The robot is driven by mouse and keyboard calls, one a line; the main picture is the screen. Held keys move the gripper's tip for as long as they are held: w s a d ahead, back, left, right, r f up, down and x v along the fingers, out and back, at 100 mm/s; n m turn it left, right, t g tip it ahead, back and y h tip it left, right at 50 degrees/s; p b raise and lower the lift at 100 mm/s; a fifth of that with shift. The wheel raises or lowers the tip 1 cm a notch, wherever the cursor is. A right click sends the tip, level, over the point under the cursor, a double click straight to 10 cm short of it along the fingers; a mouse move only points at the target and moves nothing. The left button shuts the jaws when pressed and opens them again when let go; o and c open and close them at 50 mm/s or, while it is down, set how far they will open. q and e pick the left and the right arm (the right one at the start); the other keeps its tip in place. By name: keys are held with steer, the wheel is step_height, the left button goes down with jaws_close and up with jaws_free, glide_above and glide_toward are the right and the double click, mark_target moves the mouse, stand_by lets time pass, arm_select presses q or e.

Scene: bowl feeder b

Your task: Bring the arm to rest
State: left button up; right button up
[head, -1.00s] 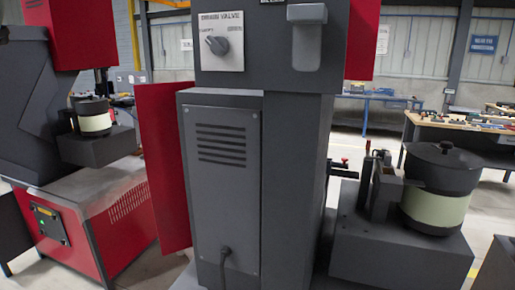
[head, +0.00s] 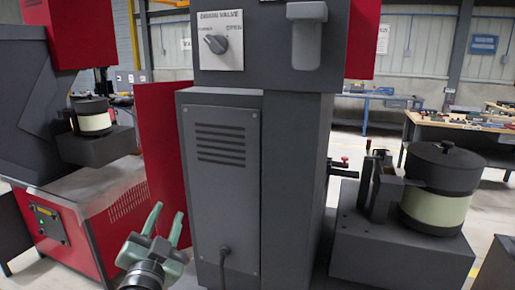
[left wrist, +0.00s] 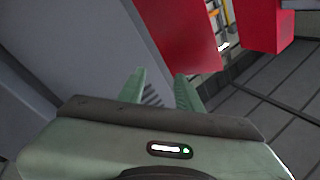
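My left gripper (head: 166,225) shows at the lower left of the head view, in front of the red panel and left of the grey machine column. Its two green fingers point up and stand apart with nothing between them. In the left wrist view its fingers (left wrist: 162,92) are also apart and empty, with the grey vented housing behind them. My right gripper is in neither view.
The grey machine column (head: 225,190) with a valve knob (head: 216,44) stands ahead, a red panel (head: 163,150) at its left. A lidded bowl feeder (head: 440,185) sits on a dark block at the right. Another red and grey machine (head: 85,225) stands left.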

arm_select(q)
steer(key=s+a+f+n+g, duration=0.15)
steer(key=s+f+g, duration=0.4)
steer(key=f, duration=0.65)
steer(key=s+a+f+n+g, duration=0.15)
steer(key=s+f+g, duration=0.35)
steer(key=f, duration=0.7)
steer(key=s+d+f+n+g, duration=0.1)
steer(key=s+f+g, duration=0.1)
steer(key=s+f, duration=0.35)
steer(key=s+f+g, duration=0.2)
steer(key=s, duration=0.7)
steer(key=s+d+f+n+g, duration=0.1)
steer(key=s+f+g, duration=0.1)
steer(key=s+f, duration=0.35)
step_height(320, 180, down, 23)
steer(key=s+g+b, duration=0.1)
steer(key=b, duration=0.1)
steer(key=s+a+f+g+b, duration=0.1)
steer(key=s+a+f, duration=0.2)
steer(key=s+f, duration=1.5)
step_height(320, 180, down, 3)
steer(key=shift+r+h, duration=0.15)
steer(key=shift+h, duration=0.15)
steer(key=shift+m+g, duration=0.25)
steer(key=shift+m, duration=0.05)
